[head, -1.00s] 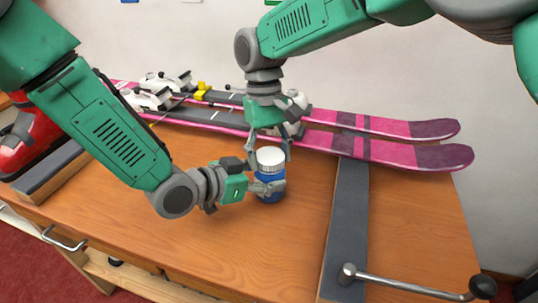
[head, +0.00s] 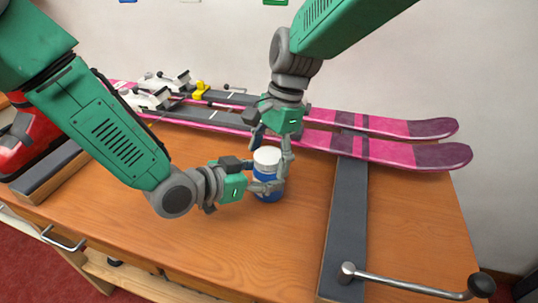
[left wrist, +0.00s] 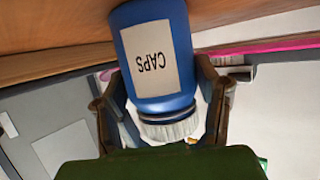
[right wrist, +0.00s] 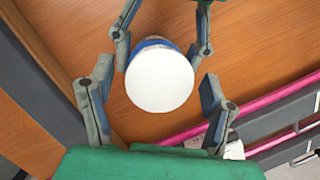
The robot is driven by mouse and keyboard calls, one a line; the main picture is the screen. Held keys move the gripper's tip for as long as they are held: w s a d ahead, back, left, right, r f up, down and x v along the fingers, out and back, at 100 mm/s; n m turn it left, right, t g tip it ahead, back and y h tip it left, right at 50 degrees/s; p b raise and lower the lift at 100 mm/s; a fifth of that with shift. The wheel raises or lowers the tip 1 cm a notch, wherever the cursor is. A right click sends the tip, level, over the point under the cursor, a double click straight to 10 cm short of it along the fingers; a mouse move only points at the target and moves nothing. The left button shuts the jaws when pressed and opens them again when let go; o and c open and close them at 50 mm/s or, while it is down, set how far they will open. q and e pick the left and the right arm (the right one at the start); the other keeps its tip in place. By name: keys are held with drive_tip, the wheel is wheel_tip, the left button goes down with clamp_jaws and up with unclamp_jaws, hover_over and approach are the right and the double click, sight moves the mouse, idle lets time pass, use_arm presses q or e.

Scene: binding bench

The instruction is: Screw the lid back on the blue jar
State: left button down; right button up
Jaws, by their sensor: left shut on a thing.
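My left gripper (head: 266,186) is shut on the jar's body from the left. My right gripper (head: 271,150) points down over the jar. In the right wrist view its fingers (right wrist: 158,90) stand apart on either side of the round lid (right wrist: 160,78), with gaps visible; it is open.
Pink skis (head: 400,153) with bindings lie across the back of the wooden bench (head: 300,235). A dark grey strip (head: 346,215) runs to the right of the jar, with a metal crank handle (head: 410,285) at its front. A red boot (head: 20,150) is at left. The front middle is clear.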

drive_tip(key=shift+s+a+v, duration=0.1)
drive_tip(key=shift+a+v, duration=0.05)
drive_tip(key=shift+v, duration=0.6)
drive_tip(key=shift+s+a+v, duration=0.1)
drive_tip(key=shift+a+v, duration=0.05)
drive_tip(key=shift+v, duration=0.55)
drive_tip(key=shift+s+a+v, duration=0.1)
drive_tip(key=shift+a+v, duration=0.05)
drive_tip(key=shift+v, duration=0.6)
drive_tip(key=shift+w, duration=0.1)
